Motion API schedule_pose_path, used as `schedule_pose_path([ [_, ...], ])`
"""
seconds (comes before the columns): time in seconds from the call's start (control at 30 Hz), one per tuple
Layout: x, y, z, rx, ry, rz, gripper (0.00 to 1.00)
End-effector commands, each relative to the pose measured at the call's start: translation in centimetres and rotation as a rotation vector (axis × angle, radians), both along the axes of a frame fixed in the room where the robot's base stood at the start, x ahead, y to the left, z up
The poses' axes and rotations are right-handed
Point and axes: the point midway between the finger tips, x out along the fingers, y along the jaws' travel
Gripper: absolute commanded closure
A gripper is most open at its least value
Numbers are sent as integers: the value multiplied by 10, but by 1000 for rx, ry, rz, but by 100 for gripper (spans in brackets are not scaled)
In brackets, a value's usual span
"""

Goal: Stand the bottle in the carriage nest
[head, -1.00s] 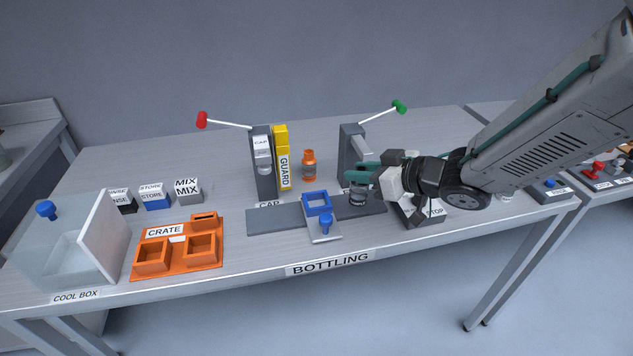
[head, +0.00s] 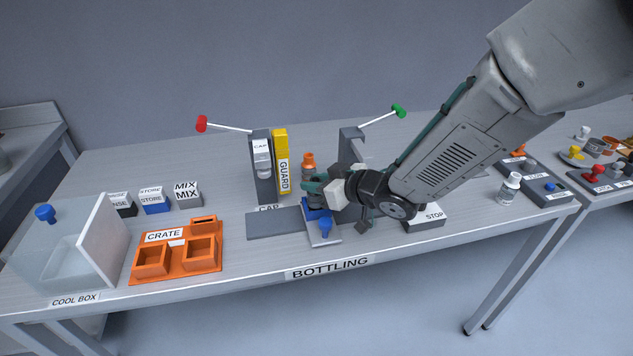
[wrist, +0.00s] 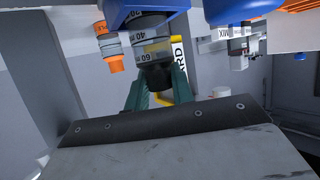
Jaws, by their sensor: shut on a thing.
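My gripper (head: 313,187) is over the blue carriage nest (head: 319,212), on the light carriage plate in front of the CAP post. In the wrist view its green fingers (wrist: 160,92) are shut on a clear bottle (wrist: 150,42) with a dark neck and volume marks. The bottle's far end meets the blue nest frame (wrist: 118,12) at the top of that view. I cannot tell whether it is inside the nest or just above it. In the head view my gripper hides the bottle and part of the nest.
The yellow guard (head: 281,160) and CAP post (head: 261,165) stand just left of the nest. An orange bottle (head: 308,160) stands behind. The green-lever post (head: 350,148) is at right. The orange crate (head: 178,262) is farther left.

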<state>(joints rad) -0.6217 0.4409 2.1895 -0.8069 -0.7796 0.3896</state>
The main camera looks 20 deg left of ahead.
Motion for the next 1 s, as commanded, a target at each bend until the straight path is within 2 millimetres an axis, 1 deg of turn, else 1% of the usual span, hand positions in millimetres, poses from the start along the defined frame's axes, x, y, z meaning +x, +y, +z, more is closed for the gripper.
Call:
schedule_pose_path([
  [0.2, 0, 0, -2, 0, 1, 0, 98],
  [0.23, 0, 0, -2, 1, 0, 0, 68],
  [0.27, 0, 0, -2, 1, 0, 0, 60],
  [0.3, 0, 0, -2, 0, 0, 0, 54],
  [0.6, 0, 0, 0, 1, -1, 0, 54],
  [0.67, -1, -3, 2, 0, -1, -1, 54],
  [0.77, -5, -15, 8, 1, -2, -1, 54],
  [1.0, -22, -60, 28, 0, -2, -2, 54],
])
